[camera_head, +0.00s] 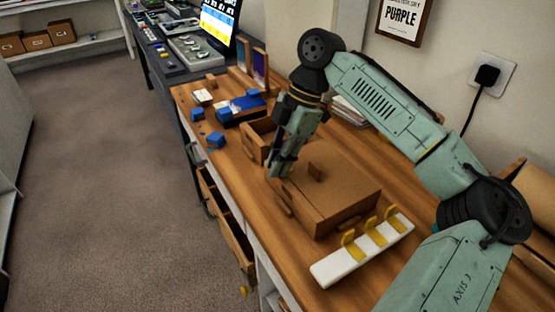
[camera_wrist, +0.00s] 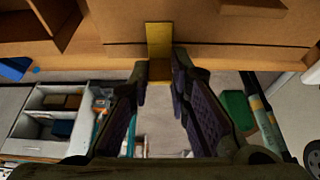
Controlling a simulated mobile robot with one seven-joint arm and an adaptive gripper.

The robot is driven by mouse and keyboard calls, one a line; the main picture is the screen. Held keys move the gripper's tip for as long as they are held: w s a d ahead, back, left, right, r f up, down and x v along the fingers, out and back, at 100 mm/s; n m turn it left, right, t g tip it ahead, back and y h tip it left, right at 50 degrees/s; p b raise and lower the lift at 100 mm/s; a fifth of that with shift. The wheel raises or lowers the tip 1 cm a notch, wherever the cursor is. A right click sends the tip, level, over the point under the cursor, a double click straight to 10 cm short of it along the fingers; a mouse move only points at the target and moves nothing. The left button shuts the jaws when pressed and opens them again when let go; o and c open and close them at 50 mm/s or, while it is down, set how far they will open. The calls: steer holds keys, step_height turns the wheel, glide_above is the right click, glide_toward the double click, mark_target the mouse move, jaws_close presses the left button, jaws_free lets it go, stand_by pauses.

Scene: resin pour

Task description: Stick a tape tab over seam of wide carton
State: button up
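The wide brown carton (camera_head: 335,195) stands on the wooden table. My gripper (camera_head: 277,171) is at its left side, angled down, and its tips are small and hard to make out in the head view. In the wrist view the fingertips of my gripper (camera_wrist: 160,77) flank a yellow tape tab (camera_wrist: 160,38) and appear closed on its lower, darker part. The tab's upper part lies across the view of the carton's face (camera_wrist: 215,52). Whether it touches the face is not clear. A white strip (camera_head: 335,269) right of the carton carries three yellow tabs (camera_head: 375,233).
A smaller open box (camera_head: 257,140) stands just behind the gripper. Blue items (camera_head: 240,108) and small blocks (camera_head: 215,141) lie farther back. An open drawer (camera_head: 228,225) juts out below the table's left edge. A wall lies to the right.

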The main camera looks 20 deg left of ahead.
steer(key=o, duration=0.5)
step_height(320, 180, up, 8)
steer(key=p, duration=0.7)
steer(key=shift+p, duration=0.4)
